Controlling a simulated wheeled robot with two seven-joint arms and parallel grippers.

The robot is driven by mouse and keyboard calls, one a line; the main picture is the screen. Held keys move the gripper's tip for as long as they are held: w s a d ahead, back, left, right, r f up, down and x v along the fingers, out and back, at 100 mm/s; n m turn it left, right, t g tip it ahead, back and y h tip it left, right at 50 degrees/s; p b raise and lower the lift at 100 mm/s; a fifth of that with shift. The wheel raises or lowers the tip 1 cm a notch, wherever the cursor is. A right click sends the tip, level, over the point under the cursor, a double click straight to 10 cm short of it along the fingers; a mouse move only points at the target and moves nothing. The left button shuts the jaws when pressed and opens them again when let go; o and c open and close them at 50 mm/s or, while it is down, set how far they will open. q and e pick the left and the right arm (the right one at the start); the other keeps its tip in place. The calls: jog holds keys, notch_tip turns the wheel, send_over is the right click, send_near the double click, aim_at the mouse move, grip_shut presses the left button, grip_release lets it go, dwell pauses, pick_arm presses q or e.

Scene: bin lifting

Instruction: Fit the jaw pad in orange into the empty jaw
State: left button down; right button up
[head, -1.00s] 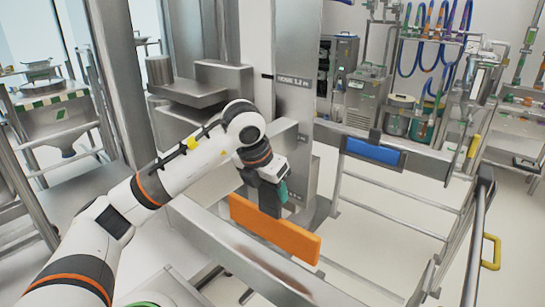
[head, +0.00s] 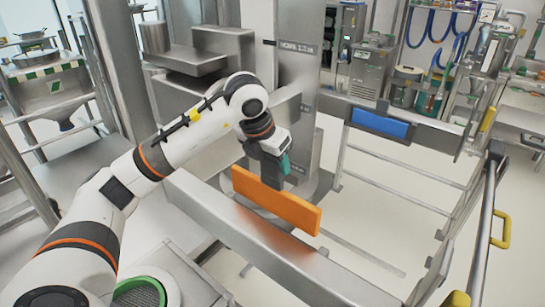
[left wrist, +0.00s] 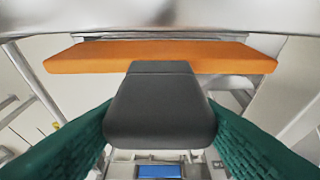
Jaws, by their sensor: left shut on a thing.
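The orange jaw pad (head: 278,203) is a long flat bar held level, just beside and above the near steel beam (head: 262,245); I cannot tell whether they touch. My left gripper (head: 275,170) is shut on the pad's dark grip block. In the left wrist view the teal fingers stand on both sides of this block (left wrist: 160,108), with the orange pad (left wrist: 160,57) beyond it. A blue pad (head: 381,124) sits in a dark holder on the far beam. The near beam shows no pad; its face toward the orange pad is partly hidden. My right gripper is not in view.
A tall steel column (head: 298,80) stands behind the gripper. A side rail with a yellow handle (head: 501,229) is at the right. Open floor shows between the beams. Steel machines and hoses fill the back.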

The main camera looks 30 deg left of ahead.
aim_at(270, 196)
pick_arm(q)
notch_tip(270, 196, down, 2)
jog(key=shift+f+b, duration=0.1)
jog(key=shift+b, duration=0.5)
notch_tip(270, 196, down, 4)
jog(key=b, duration=0.3)
notch_tip(270, 196, down, 4)
jog(key=b, duration=0.3)
jog(key=shift+r, duration=0.2)
jog(key=shift+f+b, duration=1.25)
jog(key=shift+f, duration=0.1)
dwell(0.9)
jog(key=shift+c, duration=2.2)
grip_release()
